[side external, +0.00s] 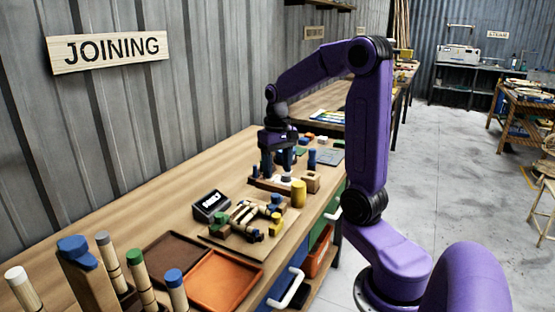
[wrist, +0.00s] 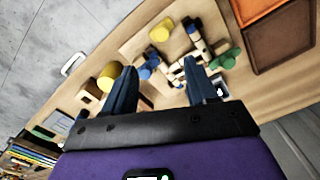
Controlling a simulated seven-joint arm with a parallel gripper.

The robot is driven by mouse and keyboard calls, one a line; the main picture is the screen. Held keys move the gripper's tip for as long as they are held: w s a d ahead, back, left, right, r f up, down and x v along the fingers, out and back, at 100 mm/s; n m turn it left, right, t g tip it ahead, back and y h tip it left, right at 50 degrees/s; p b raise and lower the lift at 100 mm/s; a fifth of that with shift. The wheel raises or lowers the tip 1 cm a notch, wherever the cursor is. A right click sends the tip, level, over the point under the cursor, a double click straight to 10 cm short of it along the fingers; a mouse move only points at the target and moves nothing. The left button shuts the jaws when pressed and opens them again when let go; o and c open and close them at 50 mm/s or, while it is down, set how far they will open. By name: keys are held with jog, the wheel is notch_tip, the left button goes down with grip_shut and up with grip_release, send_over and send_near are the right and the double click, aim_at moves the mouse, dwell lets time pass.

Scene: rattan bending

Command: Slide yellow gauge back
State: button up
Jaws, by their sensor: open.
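Two yellow pieces stand out, and I cannot tell for certain which is the gauge. A smaller yellow piece (side external: 276,224) sits at the near right edge of the jointing board (side external: 236,247), next to a blue part; it also shows in the wrist view (wrist: 160,32). A larger yellow cylinder (side external: 298,194) stands farther along the bench, also in the wrist view (wrist: 110,76). My gripper (side external: 278,166) is open above a wooden rack beyond the cylinder. In the wrist view its two fingers (wrist: 160,75) are apart, with nothing clearly held between them.
The jointing board carries light rods, a green part (side external: 220,218) and blue parts. A small dark display (side external: 211,205) stands behind it. Orange (side external: 225,278) and brown (side external: 181,257) trays and upright capped rods (side external: 140,276) are in the foreground. The bench's wall side is mostly clear.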

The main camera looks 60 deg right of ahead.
notch_tip(320, 180, up, 2)
dwell(0.5)
jog(key=s+a+f+n, duration=0.15)
jog(key=a+n, duration=0.25)
jog(key=a, duration=0.4)
jog(key=s+a+f+n, duration=0.1)
jog(key=s+a+n, duration=0.25)
jog(key=a, duration=0.45)
jog(key=s+a+f+n, duration=0.1)
jog(key=s+a+n, duration=0.2)
jog(key=s+n, duration=0.2)
jog(key=s+a+f+n, duration=0.1)
jog(key=s+a+n, duration=0.3)
jog(key=s, duration=0.5)
jog(key=shift+s+a+f+n, duration=0.25)
jog(key=shift+s+n, duration=0.15)
jog(key=shift+n, duration=0.35)
jog(key=shift+w, duration=0.15)
